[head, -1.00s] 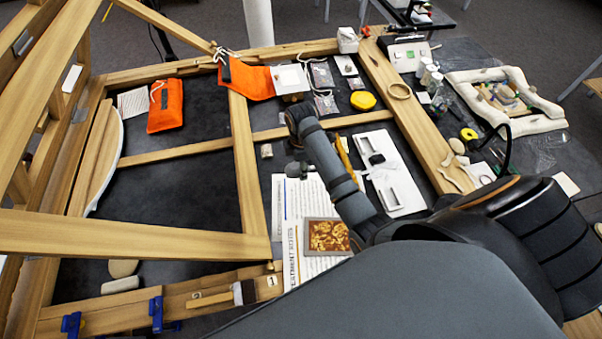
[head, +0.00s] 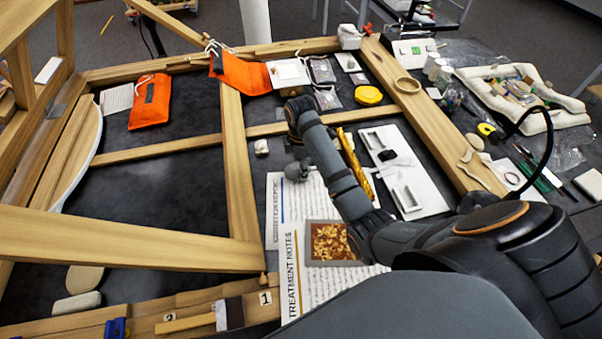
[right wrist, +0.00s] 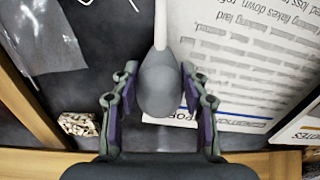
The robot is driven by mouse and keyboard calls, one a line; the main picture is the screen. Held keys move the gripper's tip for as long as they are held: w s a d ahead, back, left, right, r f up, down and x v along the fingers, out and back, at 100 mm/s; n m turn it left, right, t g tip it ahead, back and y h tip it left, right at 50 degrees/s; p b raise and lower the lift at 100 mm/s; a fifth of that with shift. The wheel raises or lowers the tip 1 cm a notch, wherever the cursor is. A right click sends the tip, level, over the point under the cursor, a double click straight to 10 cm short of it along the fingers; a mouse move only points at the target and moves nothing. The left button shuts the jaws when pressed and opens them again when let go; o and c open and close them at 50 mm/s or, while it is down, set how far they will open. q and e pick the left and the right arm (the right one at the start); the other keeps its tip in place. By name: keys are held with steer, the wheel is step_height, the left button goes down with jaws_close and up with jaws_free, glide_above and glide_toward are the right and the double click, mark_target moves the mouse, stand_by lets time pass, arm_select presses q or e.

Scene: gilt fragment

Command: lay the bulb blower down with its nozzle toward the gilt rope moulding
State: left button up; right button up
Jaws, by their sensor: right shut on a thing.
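The bulb blower (right wrist: 157,88), a grey bulb with a pale nozzle, is between the fingers of my right gripper (right wrist: 155,78). Its nozzle points to the top of the right wrist view. My right gripper is shut on it, above the dark tabletop beside the printed sheets. In the head view, that hand is small and partly hidden by my arm. The gilt rope moulding (head: 356,166) is a twisted gold rod just right of my forearm, partly covered by it; I cannot make it out in the right wrist view. My left gripper is not in view.
Treatment notes (head: 291,282) bear a gilt relief panel (head: 331,243). A white tray (head: 405,180) lies right of the moulding. A wooden frame bar (head: 240,180) stands left, with a small speckled block (head: 261,147) near it. Dark table shows around the block.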

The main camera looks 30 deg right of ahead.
steer(key=shift+w+r, duration=0.1)
steer(key=shift+c, duration=0.6)
steer(key=o, duration=1.4)
step_height(320, 180, up, 3)
step_height(320, 180, up, 9)
steer(key=p, duration=0.8)
steer(key=shift+p, duration=0.4)
